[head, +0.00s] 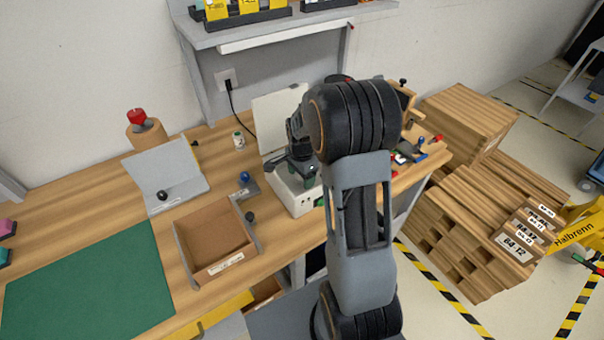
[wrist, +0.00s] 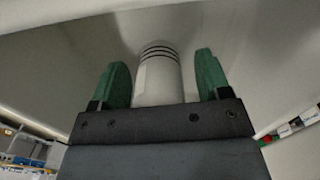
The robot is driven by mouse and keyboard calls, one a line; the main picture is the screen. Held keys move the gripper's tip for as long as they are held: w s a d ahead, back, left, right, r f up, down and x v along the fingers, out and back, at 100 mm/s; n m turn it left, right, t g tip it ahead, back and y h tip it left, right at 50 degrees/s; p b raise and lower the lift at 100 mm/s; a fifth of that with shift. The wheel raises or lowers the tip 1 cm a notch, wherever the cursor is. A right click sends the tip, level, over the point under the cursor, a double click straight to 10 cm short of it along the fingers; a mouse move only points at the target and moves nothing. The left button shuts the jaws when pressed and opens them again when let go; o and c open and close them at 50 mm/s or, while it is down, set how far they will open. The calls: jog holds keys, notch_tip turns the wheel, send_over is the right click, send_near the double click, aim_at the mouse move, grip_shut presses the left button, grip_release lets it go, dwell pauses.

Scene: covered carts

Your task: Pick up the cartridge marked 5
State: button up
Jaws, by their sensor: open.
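In the wrist view a pale cylinder (wrist: 158,78) with dark rings near its end stands between the two green fingers of my gripper (wrist: 163,75). A gap shows on each side of it, so the fingers are open and apart from it. I take it to be a cartridge; no number is readable on it. In the head view my gripper (head: 308,181) is over the white box (head: 291,194), whose lid (head: 277,117) stands open. My arm and gripper hide most of the box's inside, and the cylinder does not show there.
An open wooden tray (head: 212,232) is left of the box. A green mat (head: 90,285) lies at the left. A shelf (head: 270,30) hangs above the bench.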

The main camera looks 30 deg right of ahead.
jog(key=shift+c, duration=0.3)
jog(key=c, duration=1)
